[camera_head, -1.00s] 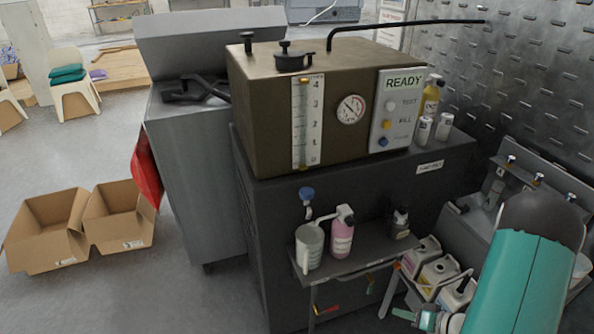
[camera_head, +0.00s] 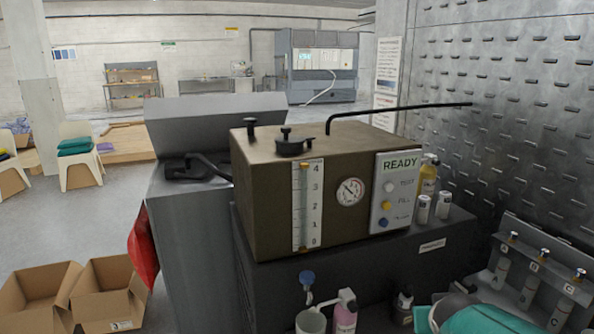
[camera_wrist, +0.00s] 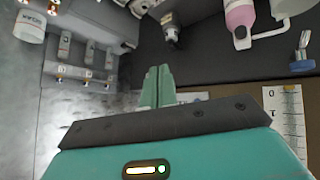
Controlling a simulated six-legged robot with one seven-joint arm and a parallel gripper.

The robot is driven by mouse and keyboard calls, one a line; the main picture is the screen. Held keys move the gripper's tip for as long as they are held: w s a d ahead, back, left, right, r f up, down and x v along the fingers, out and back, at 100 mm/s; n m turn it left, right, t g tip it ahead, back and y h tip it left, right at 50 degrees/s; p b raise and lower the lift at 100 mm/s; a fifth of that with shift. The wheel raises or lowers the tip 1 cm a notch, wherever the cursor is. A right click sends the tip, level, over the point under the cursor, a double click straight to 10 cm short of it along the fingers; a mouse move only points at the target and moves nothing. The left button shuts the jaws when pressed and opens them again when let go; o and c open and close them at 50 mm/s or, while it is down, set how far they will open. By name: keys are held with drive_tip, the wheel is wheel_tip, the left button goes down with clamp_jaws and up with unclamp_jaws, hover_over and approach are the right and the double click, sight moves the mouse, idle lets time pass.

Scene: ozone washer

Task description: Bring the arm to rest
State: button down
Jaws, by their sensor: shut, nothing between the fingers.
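My gripper (camera_wrist: 156,86) shows in the wrist view with its two pale green fingers together and nothing between them. The wrist view looks upside down on the washer's front. The gripper points toward the dark base and shelf, and I cannot tell its exact distance from them. In the head view my teal arm (camera_head: 485,319) shows only at the bottom right edge, and the fingers cannot be made out there. The brown ozone washer (camera_head: 275,200) stands in the middle, with a gauge, a level scale (camera_head: 307,205) and a READY panel (camera_head: 397,190).
A pink bottle (camera_head: 345,318) stands below the washer, and it also shows in the wrist view (camera_wrist: 240,18). A yellow bottle (camera_head: 429,178) and two white containers stand right of the washer. A rack of vials (camera_head: 530,280) is at the lower right. Open cardboard boxes (camera_head: 110,290) lie on the left floor.

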drive_tip(key=s+a+r+n+g+y, duration=0.1)
drive_tip(key=s+a+r, duration=0.4)
drive_tip(key=s+a, duration=0.7)
drive_tip(key=s+g+y, duration=0.1)
drive_tip(key=s+y, duration=0.1)
drive_tip(key=s, duration=0.1)
drive_tip(key=shift+s+a+g, duration=0.3)
drive_tip(key=shift+s+a, duration=0.05)
drive_tip(key=shift+a, duration=0.05)
drive_tip(key=c, duration=2.2)
unclamp_jaws()
